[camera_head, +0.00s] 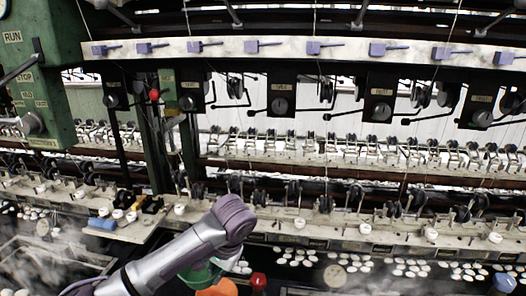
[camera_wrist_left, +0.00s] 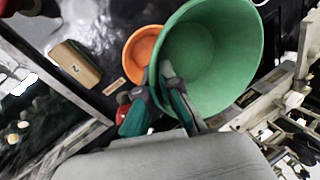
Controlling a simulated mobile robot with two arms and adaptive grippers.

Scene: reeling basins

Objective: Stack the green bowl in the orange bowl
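The green bowl (camera_wrist_left: 215,60) fills the upper middle of the left wrist view, its open side facing the camera. My left gripper (camera_wrist_left: 158,84) is shut on its rim, one finger inside the wall and one outside. The orange bowl (camera_wrist_left: 142,50) is smaller in that view, beside the green bowl and partly covered by it. In the head view, the green bowl (camera_head: 198,273) shows below my left wrist, mostly hidden by the arm. The orange bowl (camera_head: 218,288) is just below it at the bottom edge, cut off by the frame. My right gripper is not in view.
A tan block (camera_wrist_left: 75,63) lies on the dark surface left of the orange bowl. A red object (camera_head: 258,282) stands right of the bowls, and a blue one (camera_head: 504,283) is at far right. The reeling machine's ledge (camera_head: 345,238) and many small white cocoons lie behind the bowls.

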